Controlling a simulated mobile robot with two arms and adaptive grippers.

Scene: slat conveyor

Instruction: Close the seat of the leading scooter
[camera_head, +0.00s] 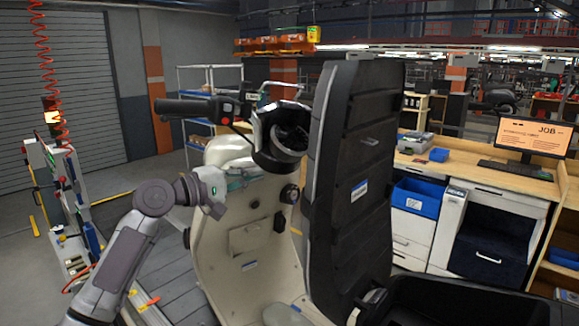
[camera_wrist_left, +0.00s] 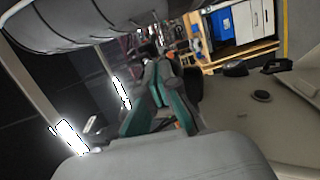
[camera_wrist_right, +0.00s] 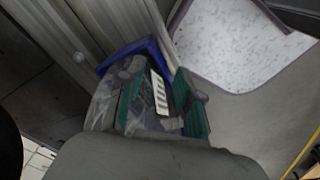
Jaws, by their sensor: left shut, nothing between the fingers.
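The cream scooter (camera_head: 240,245) stands in the middle of the head view. Its black seat (camera_head: 350,180) is raised upright, with the underside facing me. The dark open compartment (camera_head: 455,305) is at the lower right. My left gripper (camera_head: 240,180) is beside the scooter's front panel, left of the raised seat and apart from it. In the left wrist view its fingers (camera_wrist_left: 155,65) are shut and empty. My right gripper (camera_wrist_right: 158,85) shows in the right wrist view with its fingers apart. A blue-edged object with a white label shows between and behind them.
The scooter's handlebar (camera_head: 195,107) reaches left above my left arm. A wooden workbench (camera_head: 480,175) with a blue bin (camera_head: 418,197) and a monitor (camera_head: 532,137) stands behind at the right. A tool stand (camera_head: 75,210) is at the left.

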